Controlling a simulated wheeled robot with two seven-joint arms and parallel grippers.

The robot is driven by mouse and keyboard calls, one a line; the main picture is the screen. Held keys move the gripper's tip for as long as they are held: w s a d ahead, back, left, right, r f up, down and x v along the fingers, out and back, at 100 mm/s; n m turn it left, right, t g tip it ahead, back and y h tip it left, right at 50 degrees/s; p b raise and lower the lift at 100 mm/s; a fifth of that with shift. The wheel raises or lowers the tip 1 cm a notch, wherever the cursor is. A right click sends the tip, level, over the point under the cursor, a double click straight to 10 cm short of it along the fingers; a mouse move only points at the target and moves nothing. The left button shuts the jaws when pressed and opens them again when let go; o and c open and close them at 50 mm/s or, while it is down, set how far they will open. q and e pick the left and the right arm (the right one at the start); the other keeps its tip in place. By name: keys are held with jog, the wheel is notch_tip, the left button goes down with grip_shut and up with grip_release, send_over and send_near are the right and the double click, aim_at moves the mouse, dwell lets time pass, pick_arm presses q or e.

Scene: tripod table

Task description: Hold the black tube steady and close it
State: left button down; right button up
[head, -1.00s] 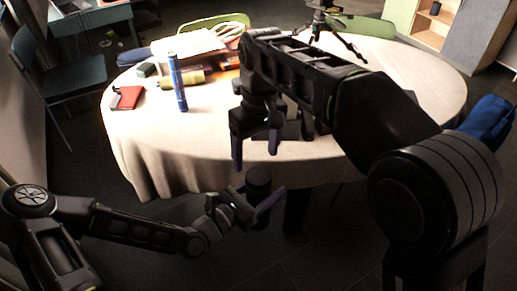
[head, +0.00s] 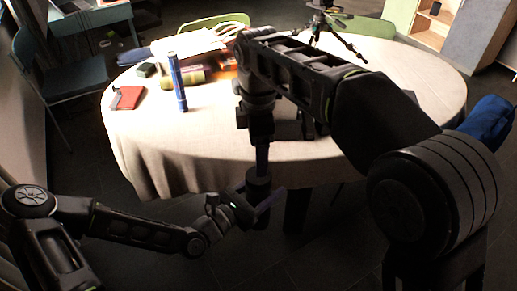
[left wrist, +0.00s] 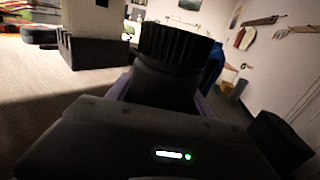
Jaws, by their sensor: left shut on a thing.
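The black tube (head: 257,186) is upright in front of the near table edge. My left gripper (head: 250,203) is shut on it from the left. In the left wrist view the tube's wide, ribbed black top (left wrist: 176,48) rises between my left gripper's fingers (left wrist: 165,92). My right gripper (head: 262,160) points down just above the tube, with its finger near the top. Its fingers overlap from this side, so their opening is hidden. I cannot tell whether it touches the tube. A dark block, probably part of my right gripper, shows beside the ribbed top in the left wrist view.
The round table (head: 210,135) with a pale cloth lies behind the grippers. My right arm covers much of the table's middle.

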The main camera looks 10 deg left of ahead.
send_over(254, 198)
jog(key=w, duration=0.3)
jog(key=shift+w+d+f, duration=0.1)
jog(key=shift+d+f, duration=0.1)
jog(key=shift+f, duration=1.8)
jog(key=shift+d+f, duration=0.15)
jog(key=shift+f, duration=1.85)
jog(key=shift+c, duration=0.4)
jog(key=c, duration=1.4)
jog(key=m, duration=2.1)
jog(key=o, duration=1.6)
jog(key=shift+o, duration=0.2)
